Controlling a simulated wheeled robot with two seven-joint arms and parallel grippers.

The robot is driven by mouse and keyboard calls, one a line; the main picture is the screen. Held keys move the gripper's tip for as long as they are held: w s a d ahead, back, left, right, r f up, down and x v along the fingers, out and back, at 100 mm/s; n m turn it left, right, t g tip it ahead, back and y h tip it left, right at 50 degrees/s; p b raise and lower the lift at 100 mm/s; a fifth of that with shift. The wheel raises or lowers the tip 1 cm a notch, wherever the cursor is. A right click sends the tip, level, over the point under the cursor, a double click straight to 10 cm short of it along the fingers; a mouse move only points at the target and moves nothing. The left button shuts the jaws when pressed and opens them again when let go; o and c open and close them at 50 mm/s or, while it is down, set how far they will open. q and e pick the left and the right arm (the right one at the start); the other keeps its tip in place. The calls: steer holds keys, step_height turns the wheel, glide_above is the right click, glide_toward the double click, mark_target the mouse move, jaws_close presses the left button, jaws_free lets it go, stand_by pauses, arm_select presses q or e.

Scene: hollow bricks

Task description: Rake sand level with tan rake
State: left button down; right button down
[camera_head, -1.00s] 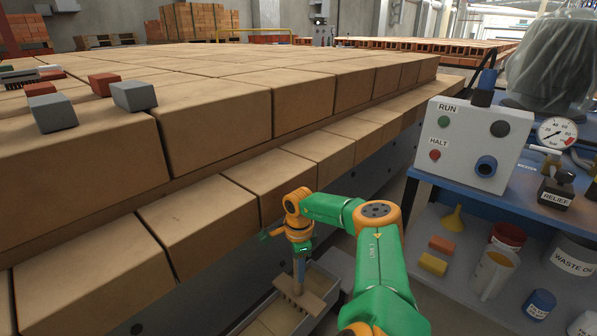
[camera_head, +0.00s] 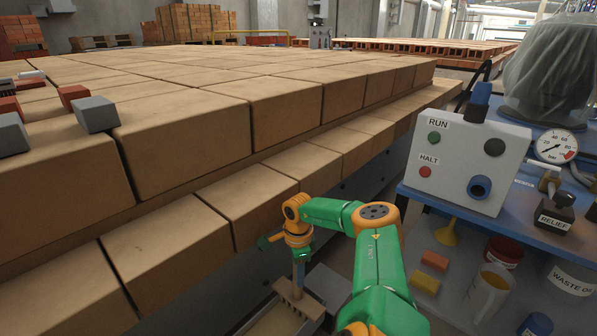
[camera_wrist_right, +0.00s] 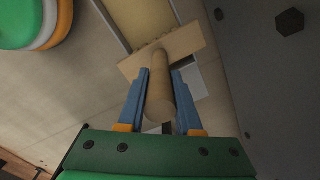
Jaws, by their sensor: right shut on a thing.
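The tan rake (camera_head: 300,299) hangs from my right gripper (camera_head: 299,265), its toothed head down over a narrow tray (camera_head: 318,282) at the bottom of the head view. Pale sand (camera_head: 277,322) shows in the tray, cut off by the frame edge. In the right wrist view my right gripper (camera_wrist_right: 160,76) is shut, its blue fingers on both sides of the round rake handle (camera_wrist_right: 160,102). The rake head (camera_wrist_right: 165,52) lies across the sand strip (camera_wrist_right: 138,22). I cannot tell whether the teeth touch the sand. My left gripper is out of view.
A large stepped stack of tan blocks (camera_head: 190,130) fills the left and middle, close beside my right gripper. On the right, a blue bench (camera_head: 540,205) carries a RUN/HALT control box (camera_head: 465,155); buckets stand on its lower shelf. Grey and red blocks (camera_head: 96,113) lie on the stack.

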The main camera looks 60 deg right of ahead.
step_height(320, 180, up, 10)
steer(key=p, duration=0.8)
steer(key=shift+f, duration=0.3)
